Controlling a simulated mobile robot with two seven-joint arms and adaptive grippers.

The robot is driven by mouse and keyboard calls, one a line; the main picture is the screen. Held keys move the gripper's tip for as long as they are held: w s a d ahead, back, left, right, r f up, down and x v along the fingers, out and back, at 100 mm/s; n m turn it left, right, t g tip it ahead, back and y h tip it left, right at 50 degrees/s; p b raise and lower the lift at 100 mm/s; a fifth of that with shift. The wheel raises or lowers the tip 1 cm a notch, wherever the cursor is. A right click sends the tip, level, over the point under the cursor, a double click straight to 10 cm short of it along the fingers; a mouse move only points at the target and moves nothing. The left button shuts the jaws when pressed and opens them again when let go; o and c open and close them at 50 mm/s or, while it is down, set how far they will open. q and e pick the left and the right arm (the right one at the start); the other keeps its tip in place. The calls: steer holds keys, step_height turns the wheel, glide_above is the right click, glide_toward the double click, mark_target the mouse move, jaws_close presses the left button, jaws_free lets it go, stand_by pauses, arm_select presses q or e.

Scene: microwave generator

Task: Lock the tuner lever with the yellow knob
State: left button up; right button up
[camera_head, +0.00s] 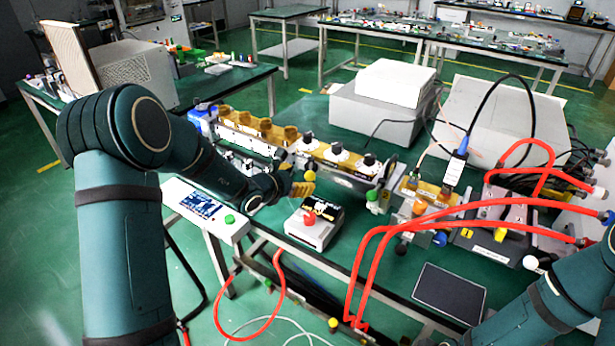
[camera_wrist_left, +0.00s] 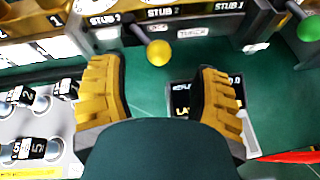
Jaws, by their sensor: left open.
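The yellow knob (camera_head: 310,176) sits at the front of the stub tuner (camera_head: 344,182), just beyond my left fingertips. In the left wrist view the yellow knob (camera_wrist_left: 158,51) is the round end of a short dark lever (camera_wrist_left: 136,30) that comes down from the tuner face below the STUB 2 label. My left gripper (camera_head: 300,189) has yellow ribbed fingers. In the left wrist view the left gripper (camera_wrist_left: 160,85) is open, one finger on each side of the knob's line, with the knob slightly beyond the tips. No contact shows. My right gripper is out of view; only its arm shows.
A green knob (camera_wrist_left: 309,28) is on the right. Red hoses (camera_head: 385,235) run across the right side of the bench. A dark flat panel (camera_head: 450,293) lies near the front edge.

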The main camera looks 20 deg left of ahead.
arm_select(q)
steer(key=v, duration=0.6)
stand_by(0.4)
